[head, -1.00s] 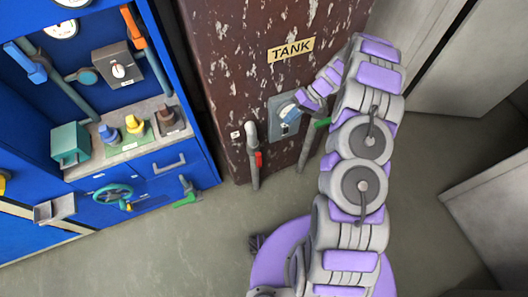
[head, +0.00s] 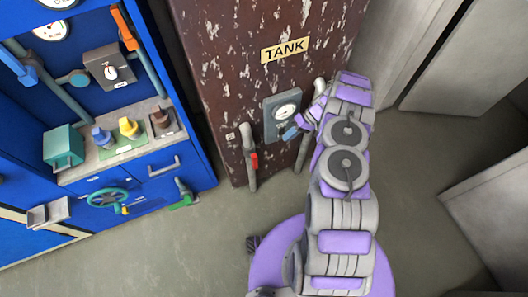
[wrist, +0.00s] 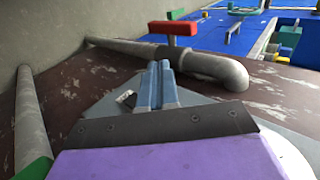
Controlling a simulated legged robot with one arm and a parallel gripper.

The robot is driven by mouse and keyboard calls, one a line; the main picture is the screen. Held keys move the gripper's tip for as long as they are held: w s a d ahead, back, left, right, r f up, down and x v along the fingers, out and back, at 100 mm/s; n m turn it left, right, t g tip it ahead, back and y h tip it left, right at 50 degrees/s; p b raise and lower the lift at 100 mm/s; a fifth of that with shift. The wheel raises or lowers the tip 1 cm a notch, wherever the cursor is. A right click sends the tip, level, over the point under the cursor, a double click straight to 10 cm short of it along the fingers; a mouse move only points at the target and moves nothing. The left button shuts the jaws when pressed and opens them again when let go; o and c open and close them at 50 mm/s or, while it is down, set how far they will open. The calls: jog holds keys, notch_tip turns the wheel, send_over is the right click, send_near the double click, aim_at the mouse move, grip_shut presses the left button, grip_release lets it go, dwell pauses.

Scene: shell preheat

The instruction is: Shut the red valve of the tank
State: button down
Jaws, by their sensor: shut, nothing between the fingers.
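The brown, flaking tank (head: 225,70) carries a yellow TANK label in the head view. The red valve handle (head: 254,162) sits on a grey bent pipe (head: 248,140) low on the tank's left side. In the wrist view the red handle (wrist: 172,28) stands on the pipe (wrist: 215,68), beyond my fingertips. My gripper (head: 288,134), with blue fingers, is at the lower edge of the gauge panel, right of and above the red valve. In the wrist view my gripper (wrist: 160,68) has its fingers together, empty and apart from the handle.
A grey gauge panel (head: 270,106) is beside my gripper. A second pipe (head: 301,154) runs down to its right; a green part (wrist: 35,168) shows at lower left in the wrist view. A blue workbench (head: 150,190) stands left. The floor in front is clear.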

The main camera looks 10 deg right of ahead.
aim_at(254, 159)
jog(key=shift+a, duration=0.2)
jog(key=a+r+b+x, duration=0.1)
jog(key=r+b+x, duration=0.1)
jog(key=x, duration=1)
jog(key=shift+s+a+f+b, duration=0.25)
jog(key=shift+s+a+b, duration=0.1)
jog(key=shift+a+b, duration=0.4)
jog(key=shift+d+r, duration=0.15)
